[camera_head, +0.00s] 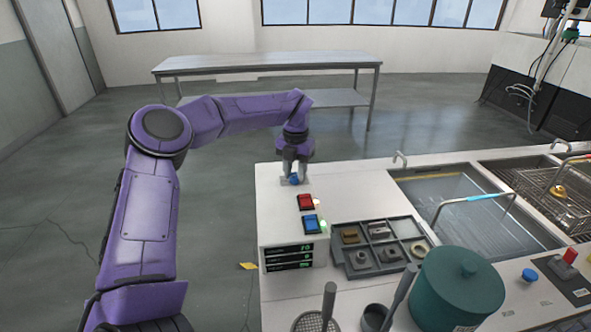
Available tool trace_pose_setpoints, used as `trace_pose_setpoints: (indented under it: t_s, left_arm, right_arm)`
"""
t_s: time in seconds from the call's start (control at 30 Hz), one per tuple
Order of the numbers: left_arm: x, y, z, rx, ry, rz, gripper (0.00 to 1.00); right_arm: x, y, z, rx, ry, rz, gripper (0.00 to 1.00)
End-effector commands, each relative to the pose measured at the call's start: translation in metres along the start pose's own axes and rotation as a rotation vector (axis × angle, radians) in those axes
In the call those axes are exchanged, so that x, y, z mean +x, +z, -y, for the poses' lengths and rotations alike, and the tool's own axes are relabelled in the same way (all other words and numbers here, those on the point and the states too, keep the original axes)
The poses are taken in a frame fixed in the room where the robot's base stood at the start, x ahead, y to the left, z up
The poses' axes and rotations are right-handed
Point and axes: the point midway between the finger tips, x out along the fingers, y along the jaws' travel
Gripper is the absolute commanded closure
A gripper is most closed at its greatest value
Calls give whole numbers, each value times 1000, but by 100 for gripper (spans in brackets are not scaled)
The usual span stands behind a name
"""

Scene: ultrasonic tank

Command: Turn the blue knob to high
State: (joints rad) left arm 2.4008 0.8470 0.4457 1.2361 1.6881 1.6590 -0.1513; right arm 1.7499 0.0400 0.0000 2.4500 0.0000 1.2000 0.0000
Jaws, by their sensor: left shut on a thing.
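The blue knob (294,180) is at the far left end of the white console top, mostly covered by my left gripper. My left gripper (294,176) points down and is shut on the blue knob. The knob's markings and its setting are hidden or too small to read. A second blue knob (529,274) is on the console's right part, with no gripper near it. My right gripper is not in view.
A red switch (306,202) and a blue switch (311,224) lie just in front of the held knob. A grey parts tray (345,266), a teal pot (462,290) and the water tank (470,205) are to the right. A steel table (265,64) stands behind.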

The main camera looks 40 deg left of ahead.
Motion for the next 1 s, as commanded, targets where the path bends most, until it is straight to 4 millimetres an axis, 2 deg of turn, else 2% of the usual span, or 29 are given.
trace_pose_setpoints:
  t_s: [0.47, 0.5, 0.57, 0.6, 0.87, 1.0]
  left_arm:
    - [2, -1, 0, 17, 1, -5, 95]
    - [2, -1, 0, 17, 1, -5, 61]
    - [2, -1, 0, 17, 1, -5, 42]
    - [2, -1, 0, 17, 1, -4, 39]
    - [0, 0, 0, 16, 0, -1, 39]
    - [-16, 0, 0, 16, 1, 2, 39]
  right_arm:
    - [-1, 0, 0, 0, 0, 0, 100]
    - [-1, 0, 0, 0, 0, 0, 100]
    - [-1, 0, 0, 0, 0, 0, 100]
    - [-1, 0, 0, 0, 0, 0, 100]
    - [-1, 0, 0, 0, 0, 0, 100]
    - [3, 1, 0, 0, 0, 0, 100]
